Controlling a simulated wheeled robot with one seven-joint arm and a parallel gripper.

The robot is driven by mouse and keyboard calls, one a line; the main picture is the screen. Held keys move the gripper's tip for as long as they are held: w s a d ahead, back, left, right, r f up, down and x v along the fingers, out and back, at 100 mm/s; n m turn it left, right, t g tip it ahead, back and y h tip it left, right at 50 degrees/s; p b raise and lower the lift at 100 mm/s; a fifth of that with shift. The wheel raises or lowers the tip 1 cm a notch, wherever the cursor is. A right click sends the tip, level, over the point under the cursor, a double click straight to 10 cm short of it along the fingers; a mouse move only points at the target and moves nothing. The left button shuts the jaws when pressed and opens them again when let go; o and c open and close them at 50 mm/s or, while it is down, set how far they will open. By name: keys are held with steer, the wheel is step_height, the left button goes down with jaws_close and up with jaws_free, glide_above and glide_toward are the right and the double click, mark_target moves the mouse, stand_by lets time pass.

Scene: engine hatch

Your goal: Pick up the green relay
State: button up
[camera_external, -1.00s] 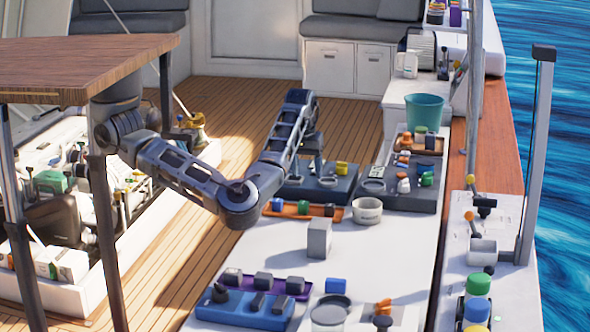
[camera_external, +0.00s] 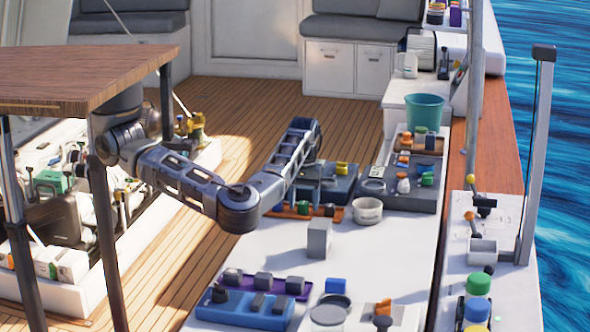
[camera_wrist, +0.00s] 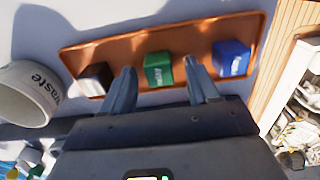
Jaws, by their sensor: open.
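The green relay (camera_wrist: 158,69) is a small block with a printed label on top. It sits in the middle of an orange tray (camera_wrist: 122,50), between a dark relay (camera_wrist: 96,80) and a blue relay (camera_wrist: 231,58). My gripper (camera_wrist: 159,66) is open, with one finger on each side of the green relay in the wrist view. I cannot tell whether the fingers touch it or how far above it they are.
A white cup marked "waste" (camera_wrist: 27,93) stands beside the tray, also visible in the external view (camera_external: 368,211). A grey block (camera_external: 319,238) stands nearer the camera. Dark trays (camera_external: 412,190) with parts lie behind. The white bench top between the front trays and grey block is clear.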

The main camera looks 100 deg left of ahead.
steer(key=shift+c, duration=0.4)
jaws_close()
